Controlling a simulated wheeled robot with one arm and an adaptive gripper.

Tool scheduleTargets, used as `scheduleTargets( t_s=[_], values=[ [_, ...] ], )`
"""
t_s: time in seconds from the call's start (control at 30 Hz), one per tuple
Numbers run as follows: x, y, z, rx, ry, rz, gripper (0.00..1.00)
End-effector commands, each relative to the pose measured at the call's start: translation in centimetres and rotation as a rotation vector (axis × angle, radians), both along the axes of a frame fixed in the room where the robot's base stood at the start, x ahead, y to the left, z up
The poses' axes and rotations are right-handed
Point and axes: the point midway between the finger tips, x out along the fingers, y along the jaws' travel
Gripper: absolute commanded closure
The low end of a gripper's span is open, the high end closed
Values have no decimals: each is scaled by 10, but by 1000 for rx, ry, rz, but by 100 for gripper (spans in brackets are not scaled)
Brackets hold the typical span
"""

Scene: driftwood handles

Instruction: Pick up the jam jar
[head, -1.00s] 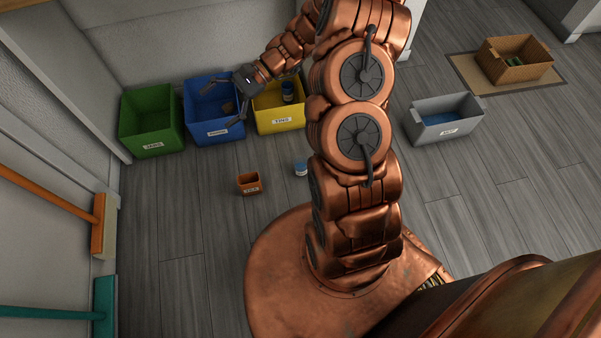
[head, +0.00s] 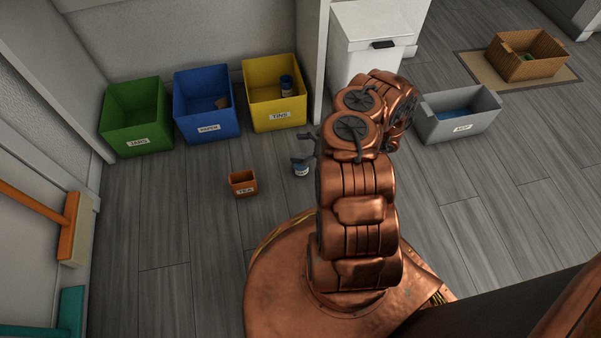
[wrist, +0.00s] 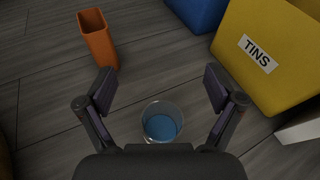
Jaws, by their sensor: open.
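A small jar with a blue top (head: 302,171), likely the jam jar, stands on the floor to the right of the orange tub. In the wrist view the jar (wrist: 161,123) shows from above as a pale round rim around a blue disc. My gripper (wrist: 160,90) is open, with one finger on each side of the jar in the picture and nothing held. In the head view my gripper (head: 298,148) is just above the jar and partly covers it. I cannot tell how far above it the fingers are.
An orange tub (head: 243,184) stands left of the jar. Behind are green (head: 138,122), blue (head: 208,110) and yellow TINS (head: 277,100) bins; the yellow one holds another blue-topped container (head: 287,86). A grey bin (head: 459,115) stands right. Floor in front is clear.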

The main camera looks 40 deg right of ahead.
Motion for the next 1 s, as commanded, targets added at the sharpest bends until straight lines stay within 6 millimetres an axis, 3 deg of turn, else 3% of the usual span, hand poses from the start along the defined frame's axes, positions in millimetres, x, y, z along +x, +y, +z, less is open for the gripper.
scheduleTargets(
  t_s=[0.03, 0.1, 0.3, 0.47, 1.0],
  values=[
    [-14, -10, -33, 4, 29, -41, 7],
    [-28, -22, -59, 4, 56, -89, 7],
    [-56, -44, -104, -1, 106, -170, 7],
    [-60, -47, -115, -2, 117, -190, 7],
    [-19, -20, -141, -1, 119, -190, 7]
  ],
)
